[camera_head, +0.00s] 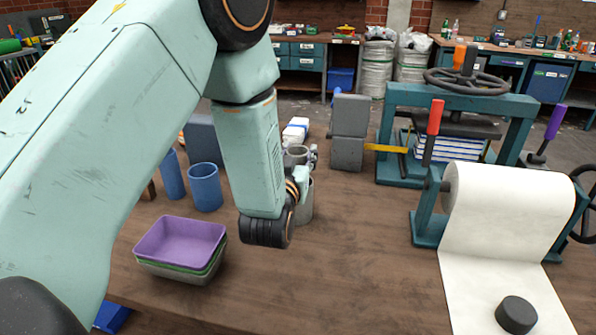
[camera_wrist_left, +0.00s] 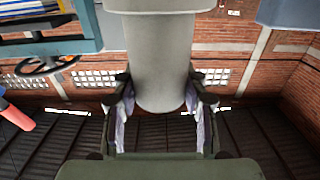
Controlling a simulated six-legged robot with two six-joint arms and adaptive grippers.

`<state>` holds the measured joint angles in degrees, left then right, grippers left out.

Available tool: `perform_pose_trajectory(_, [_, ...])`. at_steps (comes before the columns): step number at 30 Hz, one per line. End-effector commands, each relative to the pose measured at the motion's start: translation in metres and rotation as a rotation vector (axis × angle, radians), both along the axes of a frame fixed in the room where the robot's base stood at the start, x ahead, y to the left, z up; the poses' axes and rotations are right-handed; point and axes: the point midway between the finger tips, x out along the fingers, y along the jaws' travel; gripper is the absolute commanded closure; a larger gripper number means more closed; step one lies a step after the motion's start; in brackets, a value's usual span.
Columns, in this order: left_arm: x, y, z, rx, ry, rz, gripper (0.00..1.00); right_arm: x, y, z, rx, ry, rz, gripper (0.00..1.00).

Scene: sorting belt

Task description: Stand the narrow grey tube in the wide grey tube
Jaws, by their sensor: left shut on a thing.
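My left gripper (camera_head: 310,158) is shut on the narrow grey tube (camera_head: 296,152), mostly hidden behind my own wrist in the head view. In the left wrist view the narrow tube (camera_wrist_left: 160,60) lies between the two fingers. The wide grey tube (camera_head: 306,204) stands on the table directly below, partly covered by my arm. Its wider edge (camera_wrist_left: 162,5) shows at the top of the left wrist view, in line with the narrow tube. I cannot tell how far, if at all, the narrow tube is inside it. My right gripper is not in view.
Blue cups (camera_head: 205,187) and stacked trays, purple on top (camera_head: 178,240), stand left. Grey blocks (camera_head: 348,130) stand behind the tubes. A teal press (camera_head: 458,95) and a white paper roll (camera_head: 510,205) with a black puck (camera_head: 516,315) are right. The table's front middle is clear.

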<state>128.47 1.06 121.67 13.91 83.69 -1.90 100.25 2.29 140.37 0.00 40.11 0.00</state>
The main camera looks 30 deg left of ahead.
Motion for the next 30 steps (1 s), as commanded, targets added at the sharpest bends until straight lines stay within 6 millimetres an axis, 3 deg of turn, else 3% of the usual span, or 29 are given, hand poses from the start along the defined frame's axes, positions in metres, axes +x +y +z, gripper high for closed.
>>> perform_pose_trajectory(8, [0.000, 0.000, -0.036, -0.001, 0.003, 0.000, 0.77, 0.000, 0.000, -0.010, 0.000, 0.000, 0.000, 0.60])
perform_pose_trajectory(24, [0.000, 0.000, -0.044, 0.000, 0.001, 0.000, 0.77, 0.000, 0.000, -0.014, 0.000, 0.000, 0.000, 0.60])
perform_pose_trajectory(25, [0.000, 0.000, -0.044, 0.000, 0.001, 0.000, 0.56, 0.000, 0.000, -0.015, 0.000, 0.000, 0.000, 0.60])
perform_pose_trajectory(30, [0.000, 0.000, -0.043, 0.000, 0.001, 0.000, 0.42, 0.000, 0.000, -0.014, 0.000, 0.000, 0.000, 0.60])
